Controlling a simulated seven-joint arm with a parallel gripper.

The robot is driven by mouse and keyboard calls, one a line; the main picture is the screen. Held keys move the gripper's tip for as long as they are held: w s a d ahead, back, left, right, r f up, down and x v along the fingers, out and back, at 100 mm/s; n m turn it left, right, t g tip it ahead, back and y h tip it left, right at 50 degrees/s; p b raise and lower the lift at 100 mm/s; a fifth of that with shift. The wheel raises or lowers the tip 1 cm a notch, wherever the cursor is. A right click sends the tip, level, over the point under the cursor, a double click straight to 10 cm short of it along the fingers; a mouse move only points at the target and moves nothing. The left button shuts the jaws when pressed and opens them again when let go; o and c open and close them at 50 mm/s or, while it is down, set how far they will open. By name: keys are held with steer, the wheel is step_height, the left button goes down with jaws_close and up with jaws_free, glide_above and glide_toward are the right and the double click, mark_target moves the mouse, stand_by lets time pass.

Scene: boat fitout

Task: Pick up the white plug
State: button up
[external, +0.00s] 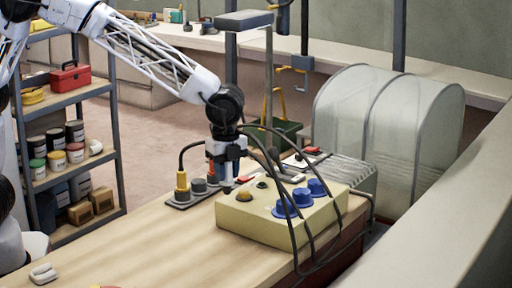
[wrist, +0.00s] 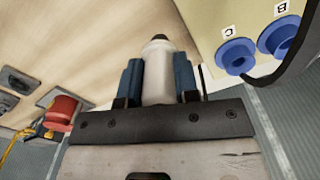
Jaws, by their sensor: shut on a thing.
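The white plug (wrist: 157,75) shows in the wrist view, with a dark tip at its far end. My gripper (wrist: 158,85) is shut on it, one blue finger on each side. The yellow box (external: 262,223) has several blue sockets on top; two, lettered C (wrist: 236,55) and B (wrist: 283,37), show in the wrist view.
A dark socket strip (external: 186,201) left of the box carries a yellow plug (external: 181,186). A red plug (wrist: 63,110) shows at left in the wrist view. Black cables drape over the box. A small pale object (external: 43,273) lies at the bench's left; the bench middle is clear.

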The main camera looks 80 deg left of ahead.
steer(key=shift+s+a, duration=0.1)
steer(key=shift+s, duration=0.25)
stand_by(0.6)
steer(key=s+a+f+n, duration=0.2)
steer(key=a+n, duration=0.1)
steer(key=a, duration=1.1)
steer(key=s+a+f+n, duration=0.2)
steer(key=s+a+n, duration=0.1)
steer(key=a, duration=1.1)
steer(key=shift+a+f, duration=0.15)
steer(key=shift+f, duration=0.25)
steer(key=shift+s+f, duration=0.1)
steer(key=shift+f, duration=0.1)
steer(key=shift+f, duration=1.3)
steer(key=shift+f, duration=1.9)
stand_by(0.5)
